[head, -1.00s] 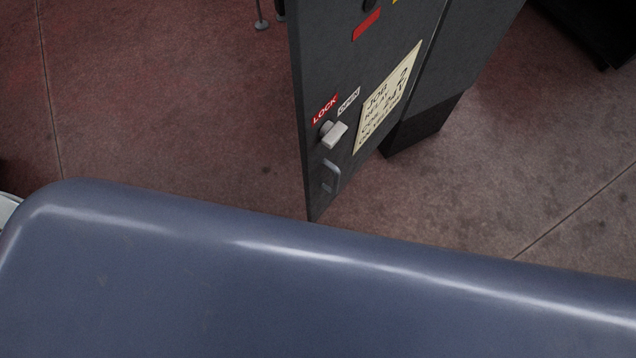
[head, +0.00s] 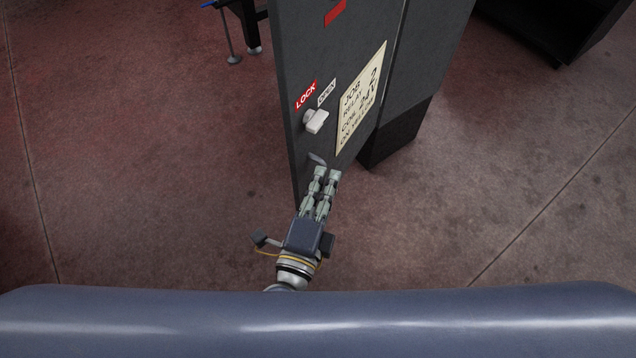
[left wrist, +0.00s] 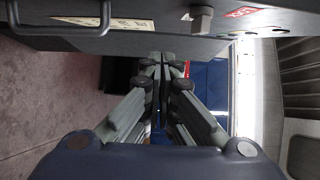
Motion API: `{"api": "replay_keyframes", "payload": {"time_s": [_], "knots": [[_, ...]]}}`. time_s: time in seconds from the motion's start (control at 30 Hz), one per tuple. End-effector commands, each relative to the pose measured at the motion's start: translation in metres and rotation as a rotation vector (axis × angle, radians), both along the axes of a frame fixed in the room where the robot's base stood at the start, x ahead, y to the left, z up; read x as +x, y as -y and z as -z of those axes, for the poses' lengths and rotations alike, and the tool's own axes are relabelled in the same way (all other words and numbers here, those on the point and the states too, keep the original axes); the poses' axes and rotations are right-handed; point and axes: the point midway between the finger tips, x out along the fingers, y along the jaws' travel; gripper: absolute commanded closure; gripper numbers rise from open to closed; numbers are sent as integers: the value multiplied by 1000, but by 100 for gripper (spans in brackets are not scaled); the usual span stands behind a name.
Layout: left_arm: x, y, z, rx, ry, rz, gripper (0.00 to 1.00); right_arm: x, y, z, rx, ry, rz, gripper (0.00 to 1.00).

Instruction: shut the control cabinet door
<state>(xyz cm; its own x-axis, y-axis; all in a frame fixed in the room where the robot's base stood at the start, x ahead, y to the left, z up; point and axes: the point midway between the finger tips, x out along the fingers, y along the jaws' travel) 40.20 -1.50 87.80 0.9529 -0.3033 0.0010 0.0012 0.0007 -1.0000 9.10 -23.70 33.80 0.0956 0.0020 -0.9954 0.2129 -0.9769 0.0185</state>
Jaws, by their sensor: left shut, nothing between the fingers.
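The dark grey control cabinet door (head: 300,50) stands swung out from the cabinet body (head: 425,60). It bears a pale latch knob (head: 316,121), LOCK and OPEN labels, a note (head: 362,97) and a grey handle (head: 316,158) partly hidden by my gripper. My left gripper (head: 326,171) is shut and empty, its fingertips close to the door's lower part by the handle. I cannot tell whether they touch. In the left wrist view the door (left wrist: 150,45) runs across the top, with the handle (left wrist: 62,29) left of the fingers (left wrist: 165,58) and the knob (left wrist: 201,18) to the right.
A dark stand with a round foot (head: 235,60) is behind the door at the left. A black object (head: 555,25) is at the top right. The reddish floor (head: 140,170) is clear on both sides of the door.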

Motion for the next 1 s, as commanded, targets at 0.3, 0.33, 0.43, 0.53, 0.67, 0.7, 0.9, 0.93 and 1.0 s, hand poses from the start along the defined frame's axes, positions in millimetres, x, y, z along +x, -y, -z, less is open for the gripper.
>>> {"api": "replay_keyframes", "payload": {"time_s": [0.3,0.33,0.43,0.53,0.67,0.7,0.9,0.93,1.0], "knots": [[63,15,-3,2,0,-2,100,0,1,-28,-1,0,1,70],[65,9,-2,4,-1,-2,100,0,1,-29,-1,-1,1,70],[71,-3,-2,3,-1,0,100,0,1,-33,-1,-1,1,70],[76,-11,-1,2,-2,1,100,-1,1,-34,-1,-2,1,70],[78,-16,0,0,-2,0,100,-2,0,-35,-1,-4,1,70],[79,-16,0,0,-2,0,100,-3,0,-35,0,-4,1,70],[79,-16,1,0,-2,0,100,-4,-1,-35,2,-6,0,70],[79,-16,1,0,-2,0,100,-4,-2,-35,2,-6,0,70],[79,-16,1,0,-2,1,100,-4,-2,-35,2,-6,0,70]]}}
